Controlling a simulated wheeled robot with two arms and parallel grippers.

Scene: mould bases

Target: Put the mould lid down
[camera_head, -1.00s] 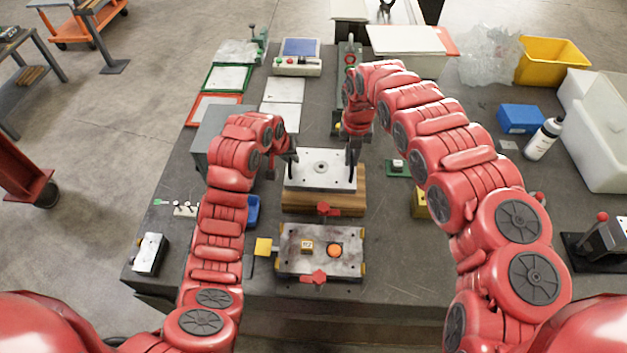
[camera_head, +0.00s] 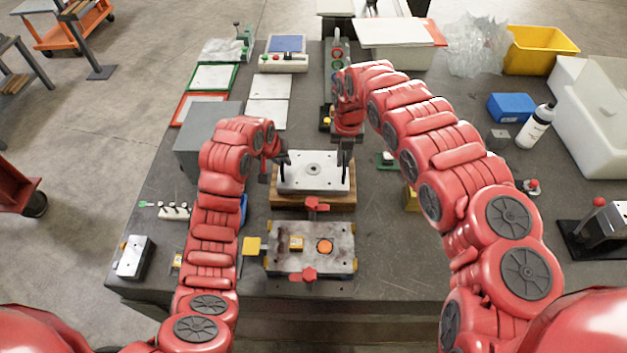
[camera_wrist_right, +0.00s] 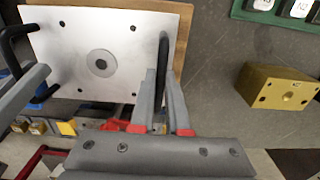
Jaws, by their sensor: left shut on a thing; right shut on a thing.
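The mould lid (camera_head: 298,184) is a silver plate with a central ring and a black handle at each side. It is level over the wooden block (camera_head: 290,202) at mid-table; it also shows in the right wrist view (camera_wrist_right: 70,62). Whether it touches the wood I cannot tell. My left gripper (camera_head: 279,160) is shut on the lid's left handle. My right gripper (camera_head: 346,157) is shut on the right handle, seen close in the right wrist view (camera_wrist_right: 162,95). The mould base (camera_head: 342,236), with an orange disc and red clamps, lies in front of the block.
A brass block (camera_wrist_right: 280,88) and a green tray (camera_wrist_right: 262,12) lie to the right of the lid. A blue box (camera_head: 512,107) and a white bottle (camera_head: 536,128) stand at right.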

